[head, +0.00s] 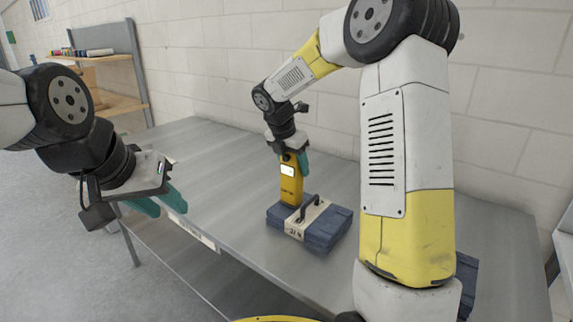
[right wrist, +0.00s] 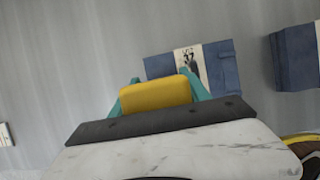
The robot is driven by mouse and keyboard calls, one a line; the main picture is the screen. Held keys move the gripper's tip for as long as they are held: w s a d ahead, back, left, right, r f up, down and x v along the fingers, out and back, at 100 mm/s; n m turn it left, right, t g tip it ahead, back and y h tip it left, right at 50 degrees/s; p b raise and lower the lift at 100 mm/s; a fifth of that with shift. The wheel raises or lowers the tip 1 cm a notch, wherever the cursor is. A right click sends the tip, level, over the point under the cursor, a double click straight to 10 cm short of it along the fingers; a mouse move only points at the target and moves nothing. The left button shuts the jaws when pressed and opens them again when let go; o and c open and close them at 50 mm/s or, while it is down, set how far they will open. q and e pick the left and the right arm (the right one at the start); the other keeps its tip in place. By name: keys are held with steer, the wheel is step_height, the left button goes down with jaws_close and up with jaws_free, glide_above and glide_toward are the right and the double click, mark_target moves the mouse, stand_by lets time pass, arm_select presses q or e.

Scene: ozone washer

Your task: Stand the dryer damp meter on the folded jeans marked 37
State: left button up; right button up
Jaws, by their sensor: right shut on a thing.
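The dryer damp meter (head: 291,186) is a tall yellow block with a small white display, upright in the head view. My right gripper (head: 292,161) is shut on its upper end. In the right wrist view the meter's yellow top (right wrist: 157,93) sits between the teal fingers. The folded jeans marked 37 (head: 325,230) are a blue bundle with a cream band and a dark handle. The meter's lower end overlaps their back left part in the head view; I cannot tell whether it touches. The jeans also show in the right wrist view (right wrist: 222,66). My left gripper (head: 159,202) is open and empty.
A second blue jeans bundle (head: 466,283) is mostly hidden behind my right arm; it shows at the right wrist view's right edge (right wrist: 293,58). The grey metal table (head: 215,165) is clear left of the jeans. A shelf (head: 105,75) stands at the back left.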

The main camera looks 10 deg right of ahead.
steer(key=o, duration=1.7)
steer(key=shift+f, duration=0.1)
steer(key=shift+c, duration=0.2)
